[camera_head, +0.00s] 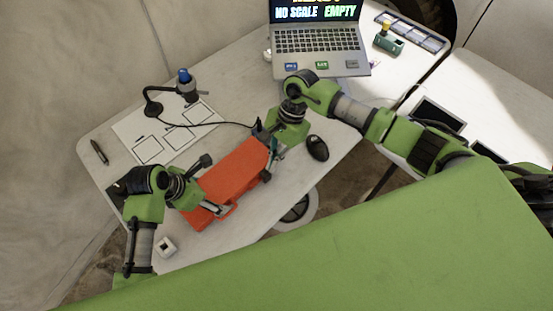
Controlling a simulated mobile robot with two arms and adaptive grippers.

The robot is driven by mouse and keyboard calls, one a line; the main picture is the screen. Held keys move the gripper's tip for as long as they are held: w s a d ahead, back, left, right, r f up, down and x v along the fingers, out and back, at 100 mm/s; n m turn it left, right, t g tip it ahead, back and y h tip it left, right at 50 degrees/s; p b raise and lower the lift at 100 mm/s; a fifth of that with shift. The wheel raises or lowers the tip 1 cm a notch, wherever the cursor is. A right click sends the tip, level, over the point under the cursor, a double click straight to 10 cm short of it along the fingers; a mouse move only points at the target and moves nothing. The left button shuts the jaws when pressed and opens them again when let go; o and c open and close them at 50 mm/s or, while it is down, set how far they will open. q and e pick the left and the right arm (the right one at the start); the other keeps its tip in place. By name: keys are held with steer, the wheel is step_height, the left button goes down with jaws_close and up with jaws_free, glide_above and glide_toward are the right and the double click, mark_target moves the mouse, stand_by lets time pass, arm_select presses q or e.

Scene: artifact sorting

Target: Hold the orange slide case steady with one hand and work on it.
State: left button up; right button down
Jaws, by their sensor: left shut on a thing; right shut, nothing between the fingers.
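The orange slide case (231,177) lies slantwise on the white table, its lid down as far as I can see. My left gripper (221,211) is at the case's near-left end, shut on its handle side. The exact contact is partly hidden by the fingers. My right gripper (273,150) is at the case's far-right end, its fingers shut with nothing between them. They are close to the case's end; I cannot tell whether they touch it.
A black mouse (317,148) lies right of the case. A laptop (316,44) stands at the back. A lamp-like stand (153,106) and a sheet with outlined boxes (146,150) are at left. A small white block (167,246) sits near the front edge. A pen (99,152) lies far left.

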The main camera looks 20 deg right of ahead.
mark_target(263, 177)
arm_select(q)
steer(key=shift+d+r, duration=0.1)
arm_select(e)
steer(key=a, duration=0.1)
steer(key=s+a, duration=0.1)
steer(key=a, duration=0.1)
steer(key=shift+s+a, duration=0.2)
steer(key=shift+s, duration=0.2)
steer(key=shift+w+d, duration=0.1)
steer(key=shift+d, duration=0.1)
steer(key=shift+w+d, duration=0.15)
steer(key=shift+d, duration=0.05)
steer(key=d, duration=0.1)
steer(key=w+d, duration=0.1)
steer(key=d+r, duration=0.1)
steer(key=shift+w+d, duration=0.3)
steer(key=shift+w, duration=0.1)
steer(key=v, duration=0.8)
steer(key=shift+r, duration=0.35)
